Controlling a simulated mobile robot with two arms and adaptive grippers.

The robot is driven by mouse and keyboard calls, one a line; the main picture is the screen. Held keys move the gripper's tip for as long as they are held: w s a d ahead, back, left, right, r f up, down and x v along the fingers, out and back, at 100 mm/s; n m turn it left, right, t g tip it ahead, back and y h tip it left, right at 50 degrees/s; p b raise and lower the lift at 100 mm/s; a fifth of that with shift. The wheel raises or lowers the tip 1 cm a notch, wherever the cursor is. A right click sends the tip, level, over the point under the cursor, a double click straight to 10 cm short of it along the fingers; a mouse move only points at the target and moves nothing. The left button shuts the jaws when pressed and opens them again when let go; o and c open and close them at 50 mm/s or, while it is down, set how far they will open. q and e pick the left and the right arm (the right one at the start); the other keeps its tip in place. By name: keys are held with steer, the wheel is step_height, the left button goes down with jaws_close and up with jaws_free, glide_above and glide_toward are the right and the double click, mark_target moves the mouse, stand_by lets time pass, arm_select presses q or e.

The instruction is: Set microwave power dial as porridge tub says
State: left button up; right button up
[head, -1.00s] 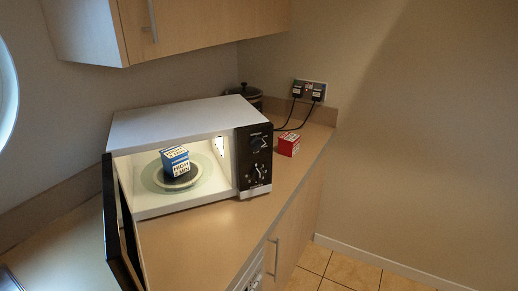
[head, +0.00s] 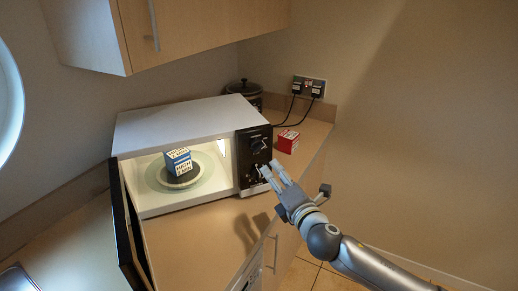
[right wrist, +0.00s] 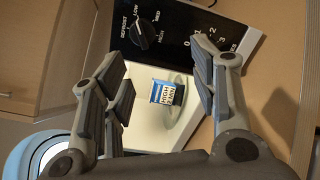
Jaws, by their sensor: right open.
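A blue and white tub (head: 180,164) stands on the turntable inside the open, lit microwave (head: 168,126). Its label reads HIGH and 2 MIN; it also shows in the right wrist view (right wrist: 166,93). The black control panel has an upper dial (head: 258,145), marked DEFROST, LOW, MED and HIGH in the right wrist view (right wrist: 146,33). I cannot tell its setting for sure. A lower control with numbers is partly hidden by my right gripper (head: 270,172), which is open and empty before the lower panel. My left gripper is out of view.
The microwave door (head: 128,228) hangs open at left. A red and white box (head: 287,141) stands right of the microwave. A dark lidded pot (head: 244,92) and plugged sockets (head: 309,87) are behind. The counter front (head: 195,232) is clear.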

mark_target(258, 151)
steer(key=shift+n, duration=0.4)
steer(key=shift+a+r+p+x, duration=0.15)
steer(key=shift+r+p+x, duration=0.2)
steer(key=shift+x, duration=1.4)
steer(key=shift+a+r+p+x, duration=0.15)
steer(key=shift+r+x, duration=0.3)
steer(key=shift+x, duration=1.3)
steer(key=shift+a+r+p+x, duration=0.15)
steer(key=shift+r+p+x, duration=0.2)
steer(key=shift+x, duration=1.4)
steer(key=shift+s, duration=0.15)
steer(key=c, duration=0.9)
steer(key=shift+c, duration=0.2)
